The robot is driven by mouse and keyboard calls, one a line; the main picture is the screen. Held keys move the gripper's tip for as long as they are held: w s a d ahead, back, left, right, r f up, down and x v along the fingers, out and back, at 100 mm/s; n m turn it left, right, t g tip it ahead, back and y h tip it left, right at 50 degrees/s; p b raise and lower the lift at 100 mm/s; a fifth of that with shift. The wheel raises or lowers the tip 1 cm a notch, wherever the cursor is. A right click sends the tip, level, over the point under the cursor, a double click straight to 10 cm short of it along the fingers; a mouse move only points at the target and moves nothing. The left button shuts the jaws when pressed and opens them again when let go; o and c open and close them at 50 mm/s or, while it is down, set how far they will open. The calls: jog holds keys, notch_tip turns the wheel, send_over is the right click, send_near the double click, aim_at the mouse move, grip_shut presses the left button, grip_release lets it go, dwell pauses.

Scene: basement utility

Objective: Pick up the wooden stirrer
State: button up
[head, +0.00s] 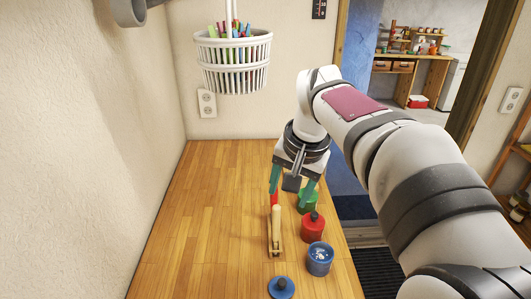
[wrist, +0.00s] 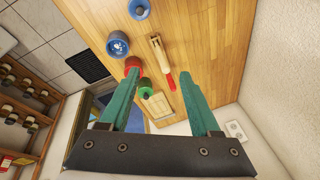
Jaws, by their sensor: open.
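The wooden stirrer (head: 276,228) appears to be the pale wooden piece with a red end on the table. It also shows in the wrist view (wrist: 157,52), its red end pointing toward my gripper. A narrow wooden frame or base shows along it; I cannot tell whether this is a separate part. My gripper (head: 290,192) is open, its green fingers pointing down beyond the red end in the head view. In the wrist view the gap between the fingertips (wrist: 162,82) is empty, with the red end seen between them. The fingers appear apart from the stirrer.
Right of the stirrer stand a red container (head: 312,228), a green one (head: 307,203) and a blue one (head: 319,260). A blue round lid (head: 281,288) lies at the front. The table's left side (head: 205,225) is clear. A white basket of pens (head: 232,65) hangs at the back.

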jog(key=w+f+g, duration=0.1)
jog(key=w+f, duration=0.3)
jog(key=w, duration=0.2)
jog(key=m+g+h, duration=0.1)
jog(key=m+g, duration=0.1)
send_near(276, 221)
jog(key=shift+d, duration=0.1)
jog(key=f, duration=0.7)
jog(key=w+f, duration=0.1)
jog(key=f, duration=0.3)
jog(key=shift+w+f, duration=0.15)
jog(key=shift+f, duration=0.05)
grip_shut()
